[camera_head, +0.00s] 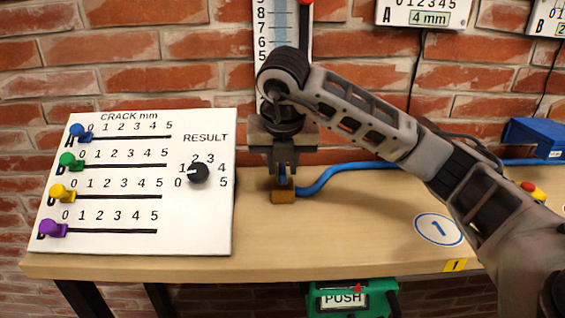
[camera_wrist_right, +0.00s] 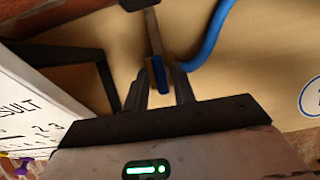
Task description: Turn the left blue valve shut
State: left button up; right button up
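The left blue valve (camera_head: 283,194) is a small brass block on the table with a blue handle (camera_head: 283,181) on top, joined to a blue hose. My right gripper (camera_head: 282,173) points down over it with its fingers apart, one on each side of the handle. In the right wrist view the blue handle (camera_wrist_right: 160,73) shows between the fingertips (camera_wrist_right: 159,87), with gaps beside it, so the fingers do not look closed on it. The fingers partly hide the handle. My left gripper is not in view.
A white panel (camera_head: 215,220) with coloured sliders and a black RESULT dial (camera_head: 198,172) stands close left of the valve. The blue hose (camera_head: 345,170) runs right behind my arm to a blue box (camera_head: 535,138). A red-and-yellow button (camera_head: 532,189) sits at the right. The table front is clear.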

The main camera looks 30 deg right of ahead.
jog(key=shift+o, duration=0.3)
